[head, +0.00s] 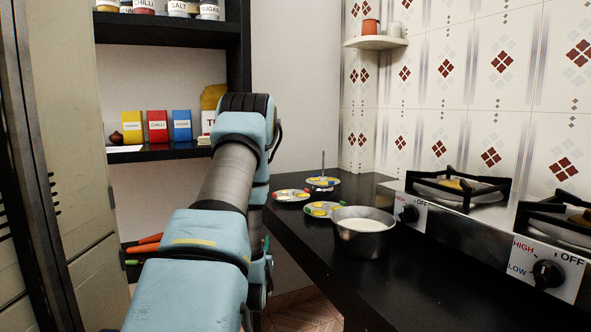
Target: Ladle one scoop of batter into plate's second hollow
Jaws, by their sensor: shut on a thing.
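A dark metal pot (375,247) of pale, creamy batter (364,225) stands on the black counter near its left edge. Three small round plates sit close behind it: a left plate (280,196), a front plate (308,206) and a back plate (337,181). Each is whitish with yellow patches, and the pot's rim partly covers the front one. The hollows are too small to tell apart. A thin grey upright rod (322,164) rises at the back plate; I cannot tell what it is. My arm fills the middle left, and my gripper is not visible. No ladle can be made out.
Two burners with black grates, the back one (458,188) and the front one (565,215), line the right side. A knob panel (545,268) faces the counter. A dark shelf (170,152) holds several packets. The counter's front middle is clear.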

